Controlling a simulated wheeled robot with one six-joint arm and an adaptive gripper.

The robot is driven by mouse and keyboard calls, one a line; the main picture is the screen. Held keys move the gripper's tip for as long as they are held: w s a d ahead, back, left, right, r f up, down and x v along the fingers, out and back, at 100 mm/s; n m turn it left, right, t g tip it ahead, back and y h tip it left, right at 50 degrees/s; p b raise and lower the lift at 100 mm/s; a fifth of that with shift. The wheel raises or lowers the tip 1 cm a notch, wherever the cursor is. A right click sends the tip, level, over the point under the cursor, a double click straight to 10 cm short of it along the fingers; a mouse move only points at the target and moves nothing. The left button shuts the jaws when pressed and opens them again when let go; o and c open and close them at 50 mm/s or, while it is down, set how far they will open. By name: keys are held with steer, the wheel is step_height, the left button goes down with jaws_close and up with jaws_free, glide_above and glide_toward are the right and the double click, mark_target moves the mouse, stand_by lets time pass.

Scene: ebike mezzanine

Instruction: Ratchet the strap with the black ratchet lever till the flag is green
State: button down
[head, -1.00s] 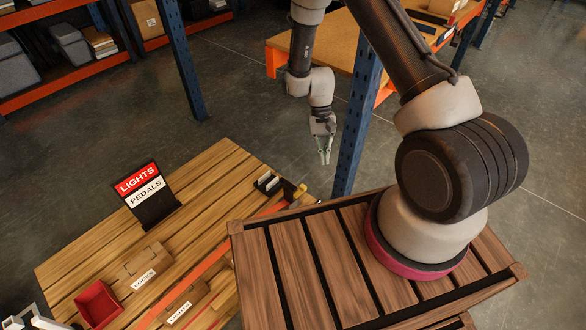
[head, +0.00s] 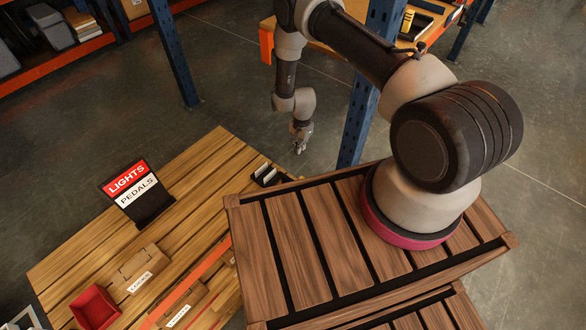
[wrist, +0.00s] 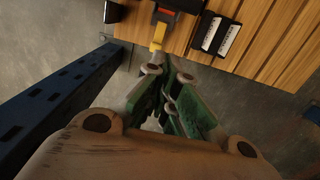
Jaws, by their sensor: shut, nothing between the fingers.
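In the wrist view the black ratchet lever (wrist: 182,4) shows at the top edge, cut off by the frame, with an orange-red patch beside it. A yellow piece (wrist: 158,36) sticks out from it past the pallet edge. I cannot tell which part is the flag, and I see no green on the ratchet. The orange strap (head: 205,265) runs across the wooden deck in the head view; there the ratchet is hidden behind the slatted top. My gripper (wrist: 167,75) is shut and empty, just off the deck edge, short of the yellow piece. It also shows in the head view (head: 299,147).
A black holder with white cards (wrist: 217,36) sits right of the ratchet. The LIGHTS/PEDALS sign (head: 138,192), cardboard boxes (head: 141,267) and a red bin (head: 96,307) stand on the deck. A blue post (wrist: 55,95) rises close on the left in the wrist view.

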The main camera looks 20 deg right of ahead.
steer(key=shift+f, duration=0.1)
steer(key=s+a+f, duration=0.1)
steer(key=a+f, duration=0.1)
steer(key=f, duration=0.3)
steer(key=s+a+f, duration=0.1)
steer(key=f, duration=0.4)
steer(key=shift+s+a+f, duration=0.3)
steer(key=shift+a, duration=0.05)
